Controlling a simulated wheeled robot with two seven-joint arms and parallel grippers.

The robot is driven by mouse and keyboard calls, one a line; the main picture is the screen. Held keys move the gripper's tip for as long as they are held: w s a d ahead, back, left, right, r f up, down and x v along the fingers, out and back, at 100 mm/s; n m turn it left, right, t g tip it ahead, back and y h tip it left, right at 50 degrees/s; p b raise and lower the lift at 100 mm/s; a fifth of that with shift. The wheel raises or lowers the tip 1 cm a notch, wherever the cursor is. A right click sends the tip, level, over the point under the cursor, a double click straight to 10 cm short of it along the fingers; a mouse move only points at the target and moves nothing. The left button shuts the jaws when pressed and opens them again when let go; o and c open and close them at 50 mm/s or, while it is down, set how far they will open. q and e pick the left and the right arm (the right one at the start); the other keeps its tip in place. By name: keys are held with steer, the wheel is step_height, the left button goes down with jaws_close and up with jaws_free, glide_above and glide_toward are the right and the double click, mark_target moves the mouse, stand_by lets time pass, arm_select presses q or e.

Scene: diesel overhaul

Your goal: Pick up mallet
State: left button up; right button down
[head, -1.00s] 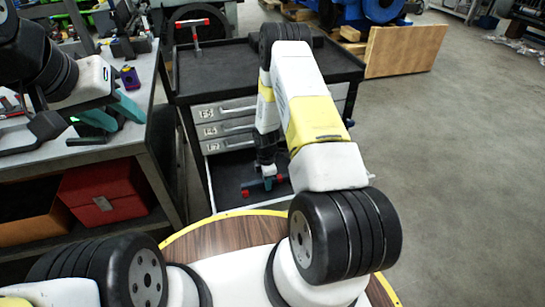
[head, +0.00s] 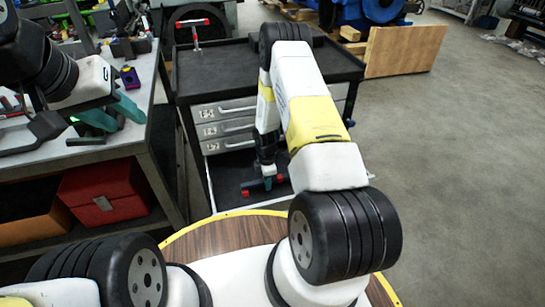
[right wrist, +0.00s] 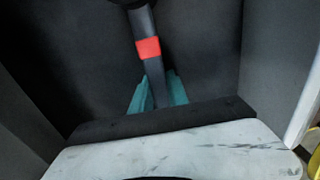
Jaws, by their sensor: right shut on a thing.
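The mallet (right wrist: 148,48) shows in the right wrist view as a dark handle with a red band, running up from between teal fingertips to a dark end at the top edge. My right gripper (right wrist: 158,92) is shut on this handle. In the head view my right gripper (head: 268,183) reaches down into the open lower drawer, with small red parts beside it; the mallet is mostly hidden there. My left gripper (head: 112,113) has its teal fingers apart and empty, above the workbench at the left.
The open drawer (head: 228,172) belongs to a dark tool cart (head: 255,75); its walls surround my right gripper. A red-topped tool (head: 193,30) stands on the cart top. The grey workbench (head: 75,150) at the left holds tools, with a red bin (head: 103,195) below.

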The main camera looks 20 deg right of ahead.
steer(key=shift+r, duration=0.15)
stand_by(0.4)
step_height(320, 180, up, 10)
steer(key=shift+f, duration=0.1)
stand_by(0.3)
steer(key=c, duration=2)
jaws_free()
jaws_close()
